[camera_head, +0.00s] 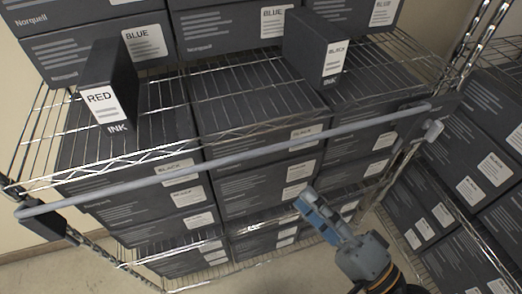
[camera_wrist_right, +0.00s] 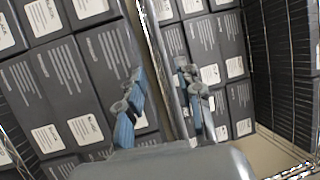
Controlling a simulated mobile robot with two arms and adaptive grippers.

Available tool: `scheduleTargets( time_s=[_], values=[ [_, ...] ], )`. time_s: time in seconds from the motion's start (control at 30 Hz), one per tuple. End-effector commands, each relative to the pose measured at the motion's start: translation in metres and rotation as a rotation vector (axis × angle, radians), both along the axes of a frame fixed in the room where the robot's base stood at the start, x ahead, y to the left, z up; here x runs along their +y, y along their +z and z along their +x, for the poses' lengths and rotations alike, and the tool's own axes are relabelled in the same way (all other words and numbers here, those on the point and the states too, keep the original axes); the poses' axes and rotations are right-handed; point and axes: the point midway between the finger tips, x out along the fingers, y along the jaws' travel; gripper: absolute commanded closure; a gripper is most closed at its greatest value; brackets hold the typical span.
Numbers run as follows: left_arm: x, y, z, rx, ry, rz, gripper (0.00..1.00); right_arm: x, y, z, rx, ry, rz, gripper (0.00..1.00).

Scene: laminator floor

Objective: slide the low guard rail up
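The low guard rail (camera_head: 240,155) is a long grey bar across the front of the wire rack in the head view. It runs from a dark bracket at lower left to a bracket at upper right, in front of the boxes below the upper shelf. My right gripper (camera_head: 311,206) has blue fingers and is below the rail's right half in the picture, apart from it. In the right wrist view the right gripper (camera_wrist_right: 160,96) is open, and a grey bar (camera_wrist_right: 166,75), apparently the rail, runs between its fingers. No grip on it shows. My left gripper is out of view.
A RED ink box (camera_head: 105,85) and a BLACK ink box (camera_head: 315,48) stand on the upper wire shelf (camera_head: 235,85). Several dark cartons fill the levels below, close behind the rail. Another loaded rack (camera_head: 470,150) stands at the right. Bare floor shows at lower left.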

Motion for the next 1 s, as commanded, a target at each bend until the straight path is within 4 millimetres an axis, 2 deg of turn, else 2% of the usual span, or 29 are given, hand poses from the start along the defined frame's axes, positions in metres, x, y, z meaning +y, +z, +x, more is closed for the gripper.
scheduleTargets(
  time_s=[0.57,0.7,1.0],
  values=[
    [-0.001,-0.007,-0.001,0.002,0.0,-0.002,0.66,0.033,0.01,0.041,-0.005,-0.006,0.001,0.64],
    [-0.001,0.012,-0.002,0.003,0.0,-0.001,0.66,0.052,0.021,0.062,-0.005,-0.004,0.0,0.64],
    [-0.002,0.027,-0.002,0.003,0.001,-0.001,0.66,0.081,0.024,0.096,-0.003,-0.003,-0.005,0.64]
  ],
)
